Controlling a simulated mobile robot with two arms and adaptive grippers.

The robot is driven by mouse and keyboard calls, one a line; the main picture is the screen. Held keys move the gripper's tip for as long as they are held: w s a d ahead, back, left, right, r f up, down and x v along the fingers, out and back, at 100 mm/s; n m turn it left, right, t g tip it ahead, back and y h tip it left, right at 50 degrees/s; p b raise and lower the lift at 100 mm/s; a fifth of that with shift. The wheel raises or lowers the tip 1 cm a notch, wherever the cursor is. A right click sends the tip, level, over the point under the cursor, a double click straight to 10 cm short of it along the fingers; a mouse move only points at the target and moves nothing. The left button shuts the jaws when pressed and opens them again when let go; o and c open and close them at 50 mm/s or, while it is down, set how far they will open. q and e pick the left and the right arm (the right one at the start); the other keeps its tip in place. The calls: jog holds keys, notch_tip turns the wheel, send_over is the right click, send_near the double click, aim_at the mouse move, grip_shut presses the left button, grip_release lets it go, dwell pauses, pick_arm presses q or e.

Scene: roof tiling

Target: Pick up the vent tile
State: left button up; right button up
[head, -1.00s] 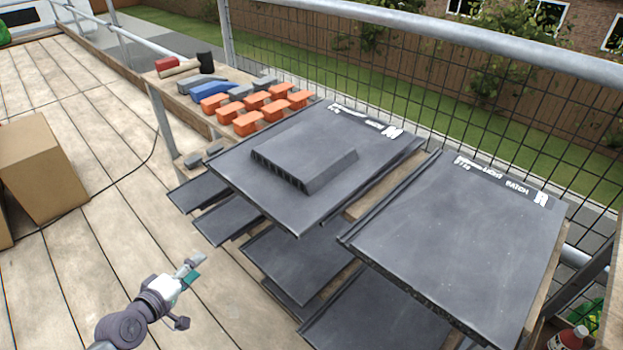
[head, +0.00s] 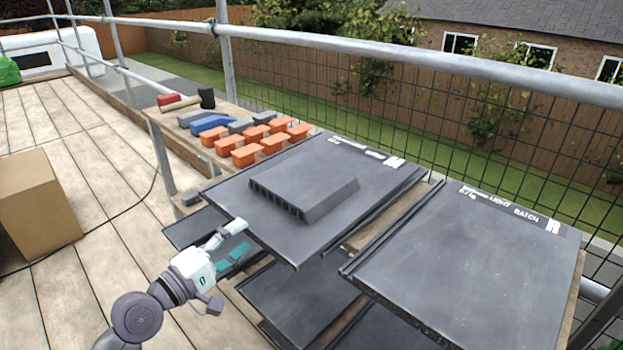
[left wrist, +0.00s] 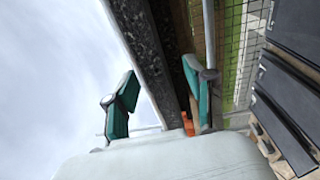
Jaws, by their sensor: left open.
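The vent tile (head: 303,190) is a dark grey slab with a raised, slotted box on top. It lies on the left stack of tiles in the head view. My left gripper (head: 235,244) is at the tile's near left edge, with its teal-padded fingers apart. In the left wrist view, a dark slab edge (left wrist: 150,55), seemingly the vent tile's, reaches between the two open fingers (left wrist: 162,100). I cannot tell whether either finger touches it. My right gripper is out of view.
A flat dark tile (head: 465,265) lies on the stack to the right. More dark tiles (head: 300,290) lie below. Behind, a bench holds orange blocks (head: 246,155), blue and grey pieces and a mallet. A mesh guardrail (head: 390,135) runs along the back. A cardboard box (head: 38,205) stands left on planks.

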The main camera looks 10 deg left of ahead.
aim_at(257, 217)
pick_arm(q)
jog(key=x, duration=0.5)
jog(key=shift+w+r, duration=0.3)
jog(key=shift+w, duration=0.05)
grip_shut()
jog(key=shift+r, duration=0.2)
